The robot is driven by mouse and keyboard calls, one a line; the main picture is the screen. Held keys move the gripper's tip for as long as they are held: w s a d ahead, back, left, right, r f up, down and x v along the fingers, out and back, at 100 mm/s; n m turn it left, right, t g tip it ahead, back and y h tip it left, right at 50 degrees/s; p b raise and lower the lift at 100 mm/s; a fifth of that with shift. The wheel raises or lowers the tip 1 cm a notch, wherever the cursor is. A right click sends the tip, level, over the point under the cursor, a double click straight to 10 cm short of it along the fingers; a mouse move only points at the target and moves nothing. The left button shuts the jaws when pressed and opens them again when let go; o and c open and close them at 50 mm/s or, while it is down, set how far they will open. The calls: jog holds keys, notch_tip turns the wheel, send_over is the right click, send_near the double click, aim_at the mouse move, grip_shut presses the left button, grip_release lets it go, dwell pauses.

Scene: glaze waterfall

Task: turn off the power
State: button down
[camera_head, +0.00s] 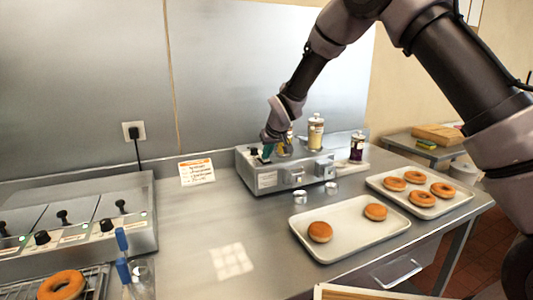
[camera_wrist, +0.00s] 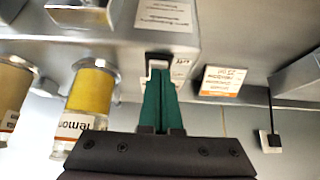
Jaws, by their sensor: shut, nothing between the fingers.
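The grey metal glaze machine (camera_head: 285,170) stands on the steel counter against the back wall. My gripper (camera_head: 267,153) points down at the left end of its top, its green fingers shut and empty. In the wrist view the fingers (camera_wrist: 161,75) reach a small dark recessed switch (camera_wrist: 158,58) with a white label beside it. The fingertips overlap the switch in this view; I cannot tell whether they touch it or which way it is set.
Two trays of donuts (camera_head: 345,250) lie at the right front. A fryer (camera_head: 75,225) is at the left. A wall outlet (camera_head: 134,131) holds a black plug. The counter's middle is mostly clear.

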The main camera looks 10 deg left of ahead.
jog(key=shift+r, duration=0.15)
jog(key=shift+r, duration=0.65)
jog(key=shift+r, duration=0.1)
jog(key=shift+r, duration=0.35)
jog(key=r, duration=0.3)
jog(key=shift+s+d, duration=0.25)
jog(key=s+d+r, duration=0.4)
jog(key=s+r, duration=0.1)
jog(key=s, duration=0.1)
jog(key=shift+s+d+r, duration=0.4)
